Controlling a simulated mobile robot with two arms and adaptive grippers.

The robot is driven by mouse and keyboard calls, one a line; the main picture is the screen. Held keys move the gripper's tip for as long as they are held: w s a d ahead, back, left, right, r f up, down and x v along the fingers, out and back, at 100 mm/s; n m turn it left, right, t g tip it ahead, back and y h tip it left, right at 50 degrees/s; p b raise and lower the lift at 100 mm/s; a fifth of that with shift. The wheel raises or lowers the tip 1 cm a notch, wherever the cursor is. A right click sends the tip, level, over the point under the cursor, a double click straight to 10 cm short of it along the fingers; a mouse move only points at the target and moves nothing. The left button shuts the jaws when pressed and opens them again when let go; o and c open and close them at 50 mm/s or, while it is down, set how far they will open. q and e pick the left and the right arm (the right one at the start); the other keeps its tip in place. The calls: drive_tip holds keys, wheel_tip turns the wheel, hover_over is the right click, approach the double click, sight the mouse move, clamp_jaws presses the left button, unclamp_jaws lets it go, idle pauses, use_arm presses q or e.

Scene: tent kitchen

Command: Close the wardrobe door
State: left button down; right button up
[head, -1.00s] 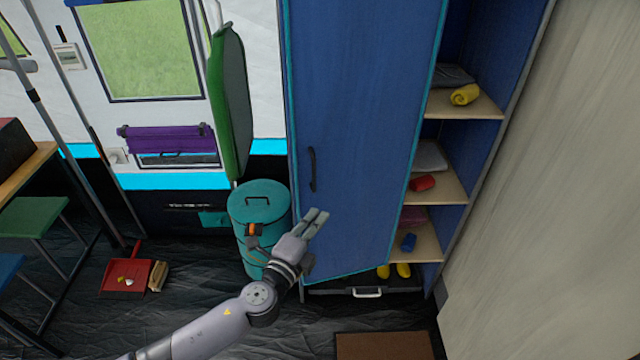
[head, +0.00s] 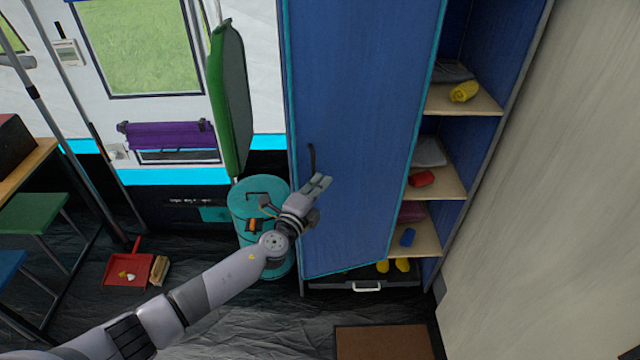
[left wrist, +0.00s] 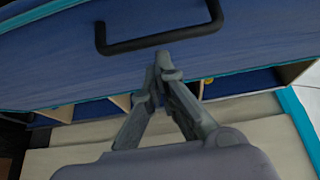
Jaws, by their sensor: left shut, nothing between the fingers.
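The blue wardrobe door (head: 365,110), edged in teal, stands partly open, with the shelves inside showing to its right. Its black handle (head: 312,158) is near the door's left edge; the handle (left wrist: 160,42) also spans the upper part of the left wrist view. My left gripper (head: 322,184) is shut and empty in front of the door, just below the handle in the head view. In the left wrist view its fingertips (left wrist: 162,62) are together close to the handle; I cannot tell whether they touch it. My right gripper is out of view.
Wardrobe shelves (head: 465,101) hold a yellow roll (head: 464,92) and folded cloths. A teal barrel (head: 258,188) stands left of the door. A red dustpan (head: 127,270) lies on the floor, and a brown mat (head: 385,343) lies in front. A pale wall (head: 560,200) bounds the right.

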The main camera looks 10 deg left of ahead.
sight(304, 166)
use_arm(q)
drive_tip(key=w+a+b, duration=0.1)
drive_tip(key=w+b, duration=0.1)
drive_tip(key=w+a+b, duration=0.1)
drive_tip(key=w+a, duration=0.1)
drive_tip(key=w, duration=0.1)
drive_tip(key=w+a+b, duration=0.2)
drive_tip(key=shift+w+a+f+b, duration=0.15)
drive_tip(key=shift+a+b, duration=0.05)
drive_tip(key=shift+b, duration=0.15)
drive_tip(key=shift+r, duration=0.25)
